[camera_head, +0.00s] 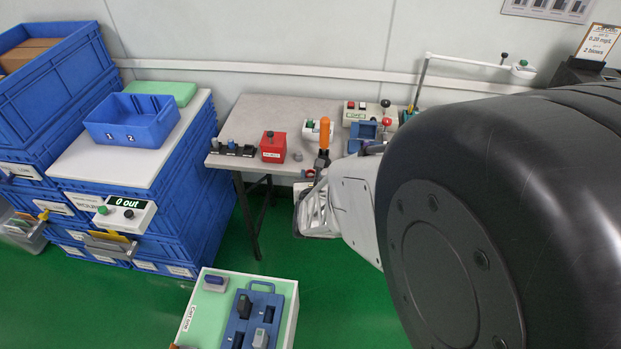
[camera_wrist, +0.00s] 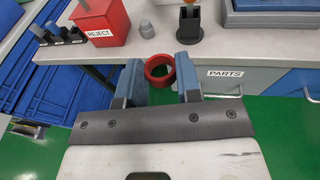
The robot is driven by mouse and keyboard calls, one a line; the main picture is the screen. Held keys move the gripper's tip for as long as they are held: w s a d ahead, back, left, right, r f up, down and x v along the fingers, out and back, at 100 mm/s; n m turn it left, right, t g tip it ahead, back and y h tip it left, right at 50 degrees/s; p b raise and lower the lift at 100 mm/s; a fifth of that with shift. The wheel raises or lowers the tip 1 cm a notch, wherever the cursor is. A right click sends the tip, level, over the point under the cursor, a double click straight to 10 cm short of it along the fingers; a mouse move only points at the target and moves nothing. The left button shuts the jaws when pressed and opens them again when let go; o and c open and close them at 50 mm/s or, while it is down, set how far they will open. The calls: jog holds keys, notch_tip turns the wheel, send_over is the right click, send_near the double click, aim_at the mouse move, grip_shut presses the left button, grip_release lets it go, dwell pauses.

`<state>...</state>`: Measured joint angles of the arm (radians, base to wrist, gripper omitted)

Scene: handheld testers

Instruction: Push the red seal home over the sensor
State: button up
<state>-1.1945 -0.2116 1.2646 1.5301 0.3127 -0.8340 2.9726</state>
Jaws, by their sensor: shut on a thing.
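The red seal (camera_wrist: 159,70) is a short open ring. In the wrist view it sits between the two blue-grey fingers of my gripper (camera_wrist: 160,76), which is shut on it. It is held off the table, just past the table's front edge, with green floor behind it. In the head view my gripper (camera_head: 310,188) is at the front of the table, partly hidden by my arm. I cannot pick out the sensor for certain. A black stand (camera_wrist: 188,33) is on the table beyond the seal, and a small grey cylinder (camera_wrist: 146,29) stands left of it.
A red reject box (camera_wrist: 101,22) and a black rack (camera_wrist: 60,36) with several small devices stand to the left. A grey drawer front marked PARTS (camera_wrist: 224,80) is close on the right. An orange handle (camera_head: 326,132) rises behind my gripper. Bare tabletop (camera_head: 262,110) lies behind the reject box.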

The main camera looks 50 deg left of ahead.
jog(key=w+a+r+m+t+h, duration=0.2)
jog(key=w+r+m+t, duration=0.1)
jog(key=w, duration=0.9)
notch_tip(320, 180, up, 2)
jog(key=m+t+h, duration=0.2)
jog(key=h, duration=0.2)
send_over(366, 144)
jog(key=shift+s+r, duration=0.1)
jog(key=shift+s, duration=0.2)
jog(key=shift+d+y, duration=0.1)
jog(key=shift+y, duration=0.2)
jog(key=shift+f, duration=2.3)
jog(key=shift+f, duration=1.75)
jog(key=o, duration=0.9)
jog(key=shift+o, duration=0.2)
jog(key=shift+s, duration=0.15)
